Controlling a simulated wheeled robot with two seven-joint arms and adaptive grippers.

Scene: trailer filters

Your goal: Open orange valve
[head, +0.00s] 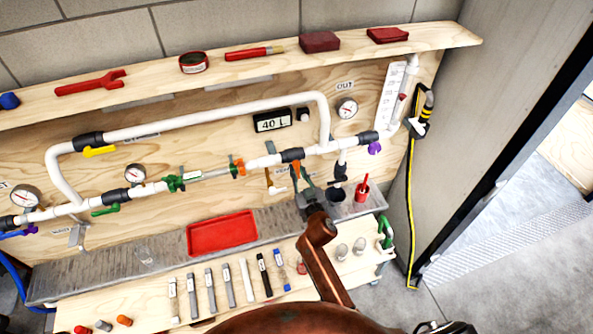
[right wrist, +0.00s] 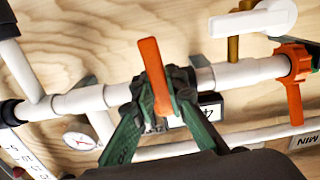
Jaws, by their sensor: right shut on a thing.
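The orange valve handle (right wrist: 155,76) sits on a dark valve body in the white pipe; in the right wrist view it stands across the pipe's line. In the head view the orange valve (head: 296,168) is partly hidden behind my right gripper (head: 304,183). In the right wrist view my right gripper (right wrist: 163,100) has its green fingers on both sides of the orange handle, shut on it. My left gripper is not in view.
An orange fitting (right wrist: 295,65) and a white-handled valve (right wrist: 262,20) are close by on the pipe. A red tray (head: 222,233) lies below.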

